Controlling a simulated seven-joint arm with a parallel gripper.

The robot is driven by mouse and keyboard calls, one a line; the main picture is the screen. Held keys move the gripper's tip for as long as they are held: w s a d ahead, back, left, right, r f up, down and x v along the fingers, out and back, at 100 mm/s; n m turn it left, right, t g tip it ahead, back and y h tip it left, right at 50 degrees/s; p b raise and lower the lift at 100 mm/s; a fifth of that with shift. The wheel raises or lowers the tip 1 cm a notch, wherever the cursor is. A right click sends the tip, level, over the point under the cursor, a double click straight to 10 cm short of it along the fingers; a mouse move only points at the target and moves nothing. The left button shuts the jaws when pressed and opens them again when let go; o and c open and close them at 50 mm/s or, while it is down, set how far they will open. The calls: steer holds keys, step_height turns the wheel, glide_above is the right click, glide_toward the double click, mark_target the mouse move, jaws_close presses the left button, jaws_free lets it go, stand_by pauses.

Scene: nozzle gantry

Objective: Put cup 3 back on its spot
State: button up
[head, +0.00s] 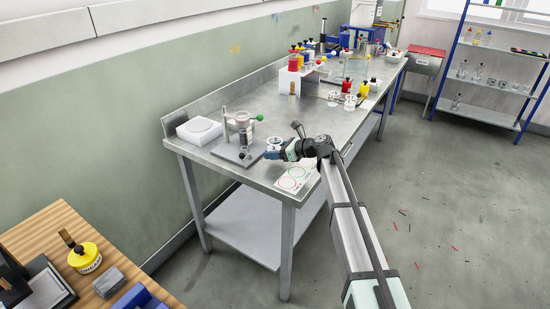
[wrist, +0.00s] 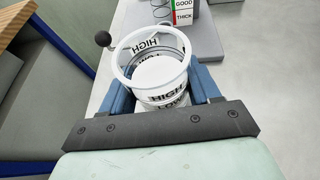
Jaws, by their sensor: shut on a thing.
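My gripper (head: 272,154) is shut on a clear-walled cup (head: 273,143) near the front left end of the steel bench. In the wrist view the cup (wrist: 153,65) stands between the blue fingers, with black HIGH and LOW marks and something white inside. No number is readable on it. Whether its base touches anything is hidden. Two similar white cups with black marks stand farther along the bench, a left one (head: 333,98) and a right one (head: 350,102). A white card with green and red rings (head: 293,179) lies at the bench's front corner.
A stand on a grey plate (head: 232,153), with a green knob (head: 259,117), is just left of my gripper. A white box (head: 199,131) sits behind it.

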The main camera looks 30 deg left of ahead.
steer(key=shift+f, duration=1.5)
steer(key=o, duration=1)
steer(key=shift+f, duration=0.1)
steer(key=shift+o, duration=0.2)
steer(key=v, duration=1.2)
steer(key=shift+r, duration=0.2)
steer(key=shift+w, duration=0.1)
